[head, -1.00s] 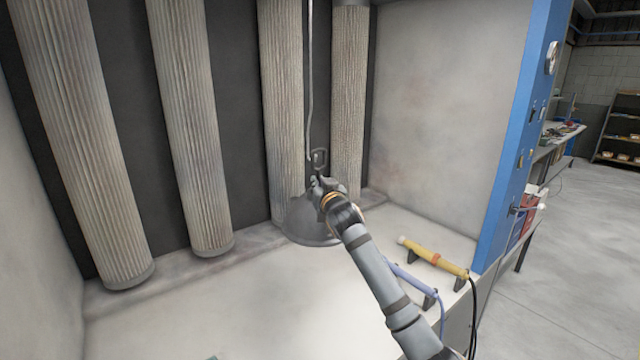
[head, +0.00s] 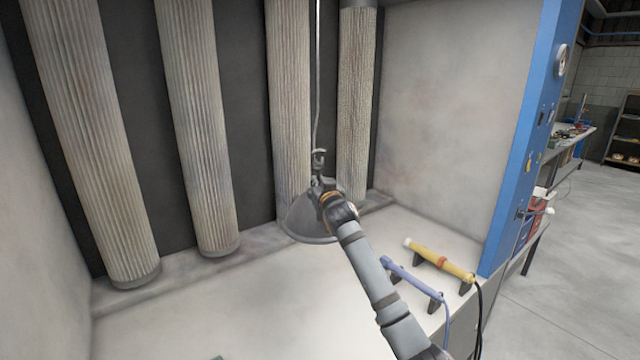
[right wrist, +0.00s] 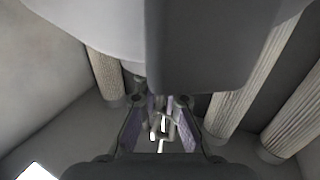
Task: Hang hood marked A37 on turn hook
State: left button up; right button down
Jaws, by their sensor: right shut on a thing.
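A grey cone-shaped hood (head: 303,220) hangs from my right gripper (head: 322,188), which is shut on its top in the head view. No A37 mark can be read on it. The turn hook (head: 318,158) is at the lower end of a thin rod hanging from above. It appears just above the gripper and hood top; I cannot tell whether it touches the hood's loop. The right wrist view shows my right gripper's fingers (right wrist: 160,112) around thin metal parts. Large grey surfaces block the top of that view. My left gripper is not in view.
Tall pleated filter columns (head: 195,130) stand behind the hood. A yellow torch-like tool (head: 440,260) and a blue-violet one (head: 410,280) rest on supports at the right of the pale bench (head: 270,300). A blue post (head: 530,130) bounds the booth's right side.

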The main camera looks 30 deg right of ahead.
jog(key=shift+f+b, duration=0.9)
jog(key=shift+f, duration=0.35)
dwell(0.3)
jog(key=c, duration=1.4)
grip_release()
jog(key=shift+s, duration=0.1)
jog(key=shift+f, duration=0.1)
jog(key=v, duration=1.2)
